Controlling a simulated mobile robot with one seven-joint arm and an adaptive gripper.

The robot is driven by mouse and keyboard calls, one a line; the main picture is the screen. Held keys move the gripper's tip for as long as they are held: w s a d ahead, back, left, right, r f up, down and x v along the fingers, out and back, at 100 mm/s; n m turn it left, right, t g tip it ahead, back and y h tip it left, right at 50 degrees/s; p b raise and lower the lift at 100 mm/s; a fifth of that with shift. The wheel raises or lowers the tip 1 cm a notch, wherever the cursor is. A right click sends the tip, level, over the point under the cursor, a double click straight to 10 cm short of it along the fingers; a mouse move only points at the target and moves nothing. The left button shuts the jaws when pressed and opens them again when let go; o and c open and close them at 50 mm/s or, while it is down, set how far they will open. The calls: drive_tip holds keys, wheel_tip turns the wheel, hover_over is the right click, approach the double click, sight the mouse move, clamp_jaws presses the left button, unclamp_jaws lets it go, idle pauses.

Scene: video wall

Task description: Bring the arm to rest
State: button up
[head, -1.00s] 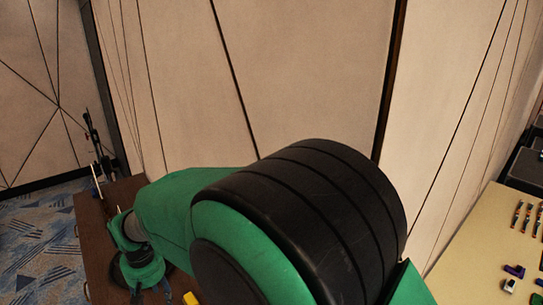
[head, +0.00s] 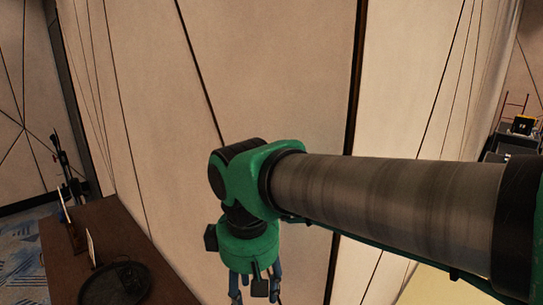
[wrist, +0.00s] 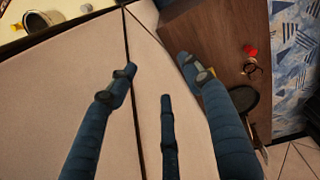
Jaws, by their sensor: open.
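My gripper (head: 255,288) hangs pointing down below the green wrist, in front of the pale panelled wall, with its tips at the bottom edge of the head view. In the wrist view my gripper (wrist: 158,78) shows blue fingers spread wide with nothing between them. My grey and green arm (head: 390,205) reaches in from the right and bends down at the wrist. It hides part of the wall and the right side.
A brown table (head: 75,240) at the left bears a dark round tray (head: 118,284) and a white card (head: 91,247). In the wrist view, a red object (wrist: 250,51) lies on the brown table (wrist: 217,35). A pale table (wrist: 55,10) is at top left.

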drive_tip(key=s+d+r+m+b, duration=0.1)
drive_tip(key=s+d, duration=0.5)
drive_tip(key=d, duration=0.3)
drive_tip(key=s+d+m+b, duration=0.1)
drive_tip(key=s+d+m, duration=0.1)
drive_tip(key=s+d, duration=0.55)
drive_tip(key=w+d+f+m+t, duration=0.4)
drive_tip(key=w+d+f+m, duration=0.1)
drive_tip(key=d+m, duration=0.3)
drive_tip(key=shift+f, duration=0.4)
drive_tip(key=shift+d, duration=0.1)
